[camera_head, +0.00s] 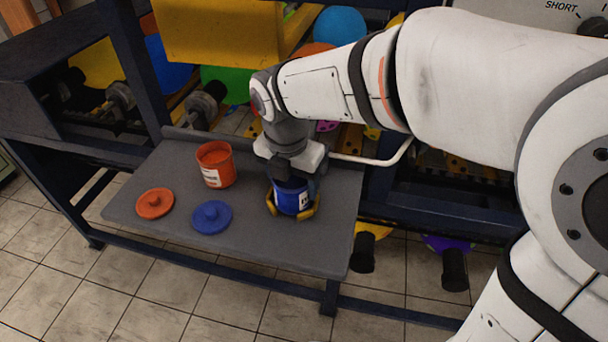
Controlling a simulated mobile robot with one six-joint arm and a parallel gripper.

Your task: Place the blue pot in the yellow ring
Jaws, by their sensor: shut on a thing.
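The blue pot (291,199) with a white label stands upright at the right part of the grey shelf. The gripper hides the pot's rim and opening. I cannot tell whether the pot's bottom rests fully on the shelf.
A red pot (216,166) stands open to the left on the grey shelf (262,244). A red lid (154,203) and a blue lid (211,217) lie in front of it. The shelf's front edge is clear.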

